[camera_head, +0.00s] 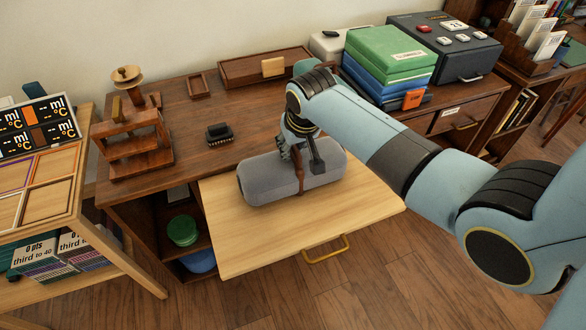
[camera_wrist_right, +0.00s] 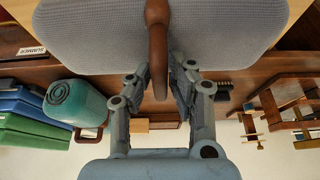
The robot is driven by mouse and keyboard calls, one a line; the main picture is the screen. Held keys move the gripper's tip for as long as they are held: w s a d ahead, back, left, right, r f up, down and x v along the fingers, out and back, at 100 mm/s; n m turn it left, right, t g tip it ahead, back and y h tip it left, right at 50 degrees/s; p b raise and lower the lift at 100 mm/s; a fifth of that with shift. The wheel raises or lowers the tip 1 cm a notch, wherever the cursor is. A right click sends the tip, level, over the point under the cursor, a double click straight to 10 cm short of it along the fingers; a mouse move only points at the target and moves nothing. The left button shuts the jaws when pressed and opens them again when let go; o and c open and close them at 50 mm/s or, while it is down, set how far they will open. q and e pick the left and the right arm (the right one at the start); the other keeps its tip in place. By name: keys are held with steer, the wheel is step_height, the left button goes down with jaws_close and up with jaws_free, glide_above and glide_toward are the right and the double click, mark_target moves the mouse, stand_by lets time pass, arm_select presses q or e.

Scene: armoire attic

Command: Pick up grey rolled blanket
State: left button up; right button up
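The grey rolled blanket (camera_head: 265,178) lies on its side over the pale pull-out board (camera_head: 240,240) in the head view, with a brown strap around its middle. It fills the top of the right wrist view (camera_wrist_right: 90,35). My right gripper (camera_head: 299,152) is above the roll at its middle. In the right wrist view my right gripper's fingers (camera_wrist_right: 160,76) close in on both sides of the brown strap (camera_wrist_right: 157,45), seemingly touching it. My left gripper is not in view.
Green and blue boxes (camera_head: 390,50) stand behind my arm. A teal roll (camera_wrist_right: 75,102) shows in the right wrist view. A small black stamp-like block (camera_head: 219,133) and a wooden stand (camera_head: 133,140) are on the desk, left. The board's front left is bare.

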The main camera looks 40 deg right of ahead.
jaws_close()
steer(key=shift+w, duration=0.1)
